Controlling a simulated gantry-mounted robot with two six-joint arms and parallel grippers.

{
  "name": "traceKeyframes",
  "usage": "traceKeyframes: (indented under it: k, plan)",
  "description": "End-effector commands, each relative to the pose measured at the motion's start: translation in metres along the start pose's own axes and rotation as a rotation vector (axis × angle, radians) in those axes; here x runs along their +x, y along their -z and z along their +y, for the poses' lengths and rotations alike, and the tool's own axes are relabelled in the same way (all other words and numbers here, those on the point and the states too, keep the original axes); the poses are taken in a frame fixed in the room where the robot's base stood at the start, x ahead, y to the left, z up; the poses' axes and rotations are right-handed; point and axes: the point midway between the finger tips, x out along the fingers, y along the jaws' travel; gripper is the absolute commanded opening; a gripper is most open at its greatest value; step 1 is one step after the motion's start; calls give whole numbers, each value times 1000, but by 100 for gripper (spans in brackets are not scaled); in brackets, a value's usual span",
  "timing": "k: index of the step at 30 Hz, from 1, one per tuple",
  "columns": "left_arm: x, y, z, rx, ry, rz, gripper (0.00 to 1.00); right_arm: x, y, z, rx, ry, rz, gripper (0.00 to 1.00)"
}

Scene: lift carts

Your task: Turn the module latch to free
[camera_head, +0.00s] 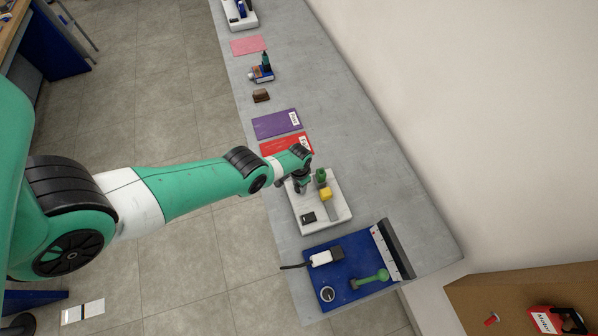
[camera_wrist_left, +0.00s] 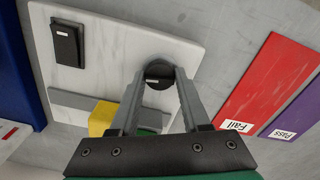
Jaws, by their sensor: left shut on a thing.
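A white board (camera_head: 342,206) lies on the grey bench, and it fills the middle of the left wrist view (camera_wrist_left: 125,55). A round black latch knob (camera_wrist_left: 159,75) with a small white mark sits near the board's edge. My left gripper (camera_wrist_left: 160,72) has its two fingertips closed on either side of this knob. In the head view my left gripper (camera_head: 300,186) covers the knob. The board also carries a yellow block (camera_head: 326,194), a green part (camera_head: 321,176), a grey strip (camera_wrist_left: 75,102) and a black switch-like piece (camera_head: 308,217). My right gripper is not in view.
A blue mat (camera_head: 330,294) with a plug, a green tool and a round dial lies nearer me. A red "Fail" mat (camera_wrist_left: 275,80) and a purple "Pass" mat (camera_head: 275,125) lie beyond the board. The bench right of the board is clear.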

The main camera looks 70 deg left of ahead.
Motion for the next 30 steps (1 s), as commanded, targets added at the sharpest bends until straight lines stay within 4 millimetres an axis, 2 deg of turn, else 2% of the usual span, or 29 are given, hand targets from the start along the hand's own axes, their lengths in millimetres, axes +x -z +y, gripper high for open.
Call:
traceKeyframes:
  k: [9,26,27,30]
  plan:
    - [0,0,0,149,0,0,0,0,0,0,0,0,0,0]
    - [0,0,0,186,1,0,0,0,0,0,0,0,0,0]
    - [0,0,0,186,1,0,48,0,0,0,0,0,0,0]
    - [0,0,0,186,0,0,66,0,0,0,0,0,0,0]
